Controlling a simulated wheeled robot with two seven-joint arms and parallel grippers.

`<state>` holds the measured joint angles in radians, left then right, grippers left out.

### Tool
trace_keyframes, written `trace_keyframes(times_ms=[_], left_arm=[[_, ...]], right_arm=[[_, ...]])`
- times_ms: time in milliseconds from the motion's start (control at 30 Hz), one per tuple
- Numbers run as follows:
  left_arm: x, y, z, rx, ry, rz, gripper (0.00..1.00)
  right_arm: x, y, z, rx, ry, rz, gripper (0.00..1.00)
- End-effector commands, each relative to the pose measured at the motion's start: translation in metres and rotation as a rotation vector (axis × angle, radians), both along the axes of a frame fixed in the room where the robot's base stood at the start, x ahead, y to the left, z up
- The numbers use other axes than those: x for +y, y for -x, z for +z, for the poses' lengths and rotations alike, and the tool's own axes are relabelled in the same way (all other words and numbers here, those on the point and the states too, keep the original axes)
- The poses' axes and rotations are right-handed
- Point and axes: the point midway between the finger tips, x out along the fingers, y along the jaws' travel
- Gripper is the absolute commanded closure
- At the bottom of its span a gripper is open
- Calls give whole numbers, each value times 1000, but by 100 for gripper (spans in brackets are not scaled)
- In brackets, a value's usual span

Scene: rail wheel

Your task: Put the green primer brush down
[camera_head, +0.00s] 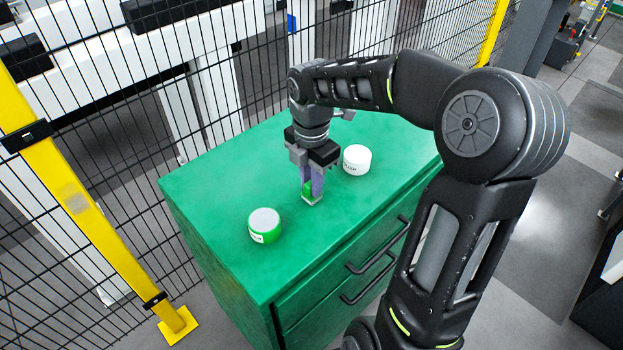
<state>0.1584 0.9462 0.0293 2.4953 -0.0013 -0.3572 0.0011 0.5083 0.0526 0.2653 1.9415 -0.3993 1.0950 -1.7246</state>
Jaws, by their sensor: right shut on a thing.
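My right gripper (312,178) points down over the green cabinet top and is shut on the green primer brush (309,193). The brush shows as a small green piece with a pale lower end between the fingers. Its lower end is at or just above the cabinet top; I cannot tell if it touches. The fingers hide part of the brush. My left gripper is not in view.
The green cabinet (215,185) has drawers with black handles on its front. A green tin with a pale lid (265,225) stands left of the brush, and a white tin (357,160) stands close right of the gripper. A black mesh fence (110,130) with yellow posts runs behind.

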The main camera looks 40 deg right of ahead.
Motion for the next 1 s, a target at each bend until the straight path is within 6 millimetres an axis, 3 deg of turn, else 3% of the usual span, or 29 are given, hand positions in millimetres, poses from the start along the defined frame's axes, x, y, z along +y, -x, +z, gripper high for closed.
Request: trace_keyframes(times_ms=[167,200,433,833,1000], left_arm=[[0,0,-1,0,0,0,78],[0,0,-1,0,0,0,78],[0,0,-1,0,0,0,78],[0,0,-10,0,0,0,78],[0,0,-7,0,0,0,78]], right_arm=[[0,0,0,0,0,0,100],[0,0,0,0,0,0,78],[0,0,0,0,0,0,59],[0,0,-7,0,0,1,59],[0,-1,21,-4,2,2,59]])
